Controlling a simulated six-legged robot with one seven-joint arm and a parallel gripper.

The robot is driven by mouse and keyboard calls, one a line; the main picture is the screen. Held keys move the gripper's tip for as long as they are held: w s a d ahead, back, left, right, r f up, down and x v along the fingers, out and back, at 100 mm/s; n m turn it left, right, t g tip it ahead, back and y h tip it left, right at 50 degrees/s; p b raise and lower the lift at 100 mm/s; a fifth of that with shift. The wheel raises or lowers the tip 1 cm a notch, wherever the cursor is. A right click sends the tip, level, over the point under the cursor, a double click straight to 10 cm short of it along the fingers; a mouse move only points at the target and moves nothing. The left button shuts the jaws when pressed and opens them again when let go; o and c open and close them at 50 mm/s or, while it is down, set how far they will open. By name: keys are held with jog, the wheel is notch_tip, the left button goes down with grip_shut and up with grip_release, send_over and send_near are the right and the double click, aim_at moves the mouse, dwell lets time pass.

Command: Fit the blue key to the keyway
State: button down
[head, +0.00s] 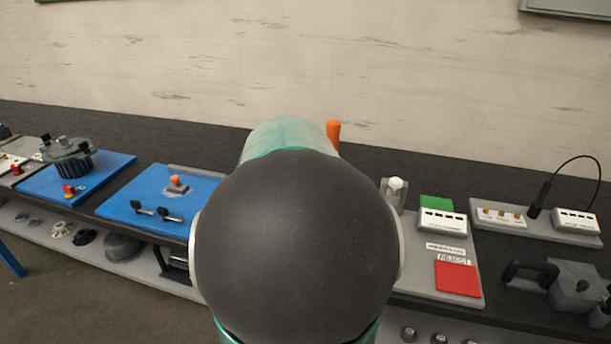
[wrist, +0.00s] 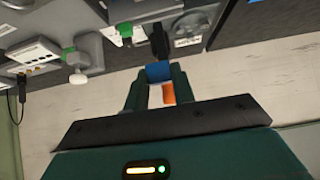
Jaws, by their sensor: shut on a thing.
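A small blue block, which I take for the blue key (wrist: 158,70), sits between the fingertips of my gripper (wrist: 159,77) in the wrist view. The gripper is shut on it. A dark upright part (wrist: 160,41) shows just beyond the key; I cannot tell whether they touch. No keyway can be made out in either view. In the head view my own arm covers the middle of the bench and hides the gripper and the key.
An orange post (head: 333,132) stands behind my arm; an orange part (wrist: 168,94) shows between my fingers. Blue boards (head: 118,204) lie left. A grey panel with a red reject pad (head: 457,279) and a connector board (head: 548,231) lie right. A pale wall (head: 200,60) stands behind.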

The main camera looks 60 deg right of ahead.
jog(key=shift+f, duration=0.7)
jog(key=shift+s+f, duration=0.1)
jog(key=shift+f, duration=2.1)
jog(key=shift+f, duration=3)
jog(key=c, duration=1.1)
grip_release()
jog(key=v, duration=1.3)
jog(key=shift+a+r, duration=0.2)
jog(key=shift+a, duration=0.1)
